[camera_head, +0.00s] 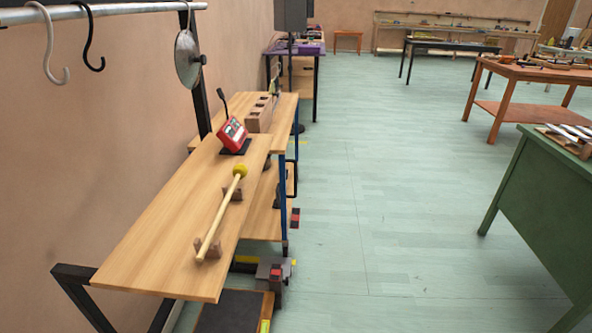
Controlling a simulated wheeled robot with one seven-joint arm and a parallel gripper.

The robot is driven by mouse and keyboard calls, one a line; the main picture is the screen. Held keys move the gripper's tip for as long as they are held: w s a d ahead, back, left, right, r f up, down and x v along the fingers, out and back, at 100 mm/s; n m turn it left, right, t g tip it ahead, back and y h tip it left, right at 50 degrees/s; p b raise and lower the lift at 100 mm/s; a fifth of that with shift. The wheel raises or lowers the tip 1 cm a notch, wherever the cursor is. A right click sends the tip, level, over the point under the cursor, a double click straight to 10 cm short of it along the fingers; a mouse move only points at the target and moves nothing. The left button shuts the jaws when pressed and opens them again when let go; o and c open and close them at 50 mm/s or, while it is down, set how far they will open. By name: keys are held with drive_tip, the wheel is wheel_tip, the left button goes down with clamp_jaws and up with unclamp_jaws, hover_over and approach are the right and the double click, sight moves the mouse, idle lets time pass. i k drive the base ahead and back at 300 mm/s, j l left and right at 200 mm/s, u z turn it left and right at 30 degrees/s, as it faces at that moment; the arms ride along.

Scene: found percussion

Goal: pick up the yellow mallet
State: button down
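The yellow mallet (223,212) has a round yellow head and a long pale wooden handle. It lies lengthwise on the wooden tabletop (165,245). Its head end is at the far side and its handle end is near the front. Two small brown blocks support it: the front block (212,247) under the handle end and the rear block (233,193) near the head. Nothing is touching the mallet from above. My gripper does not show in this view.
Beyond the mallet are a red device (232,134) and a brown block with holes (259,114). A rail (120,10) with hooks and a hanging metal disc (187,60) is above the table's wall side. A green table (541,205) stands right; the floor between (360,200) is clear.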

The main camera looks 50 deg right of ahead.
sight(239, 171)
drive_tip(key=z, duration=0.25)
drive_tip(key=i+l+u, duration=0.1)
drive_tip(key=l, duration=0.25)
drive_tip(key=i+l+u, duration=0.1)
drive_tip(key=l, duration=0.25)
drive_tip(key=i+l, duration=0.2)
drive_tip(key=l, duration=0.2)
drive_tip(key=i+l+u, duration=0.15)
drive_tip(key=l, duration=0.25)
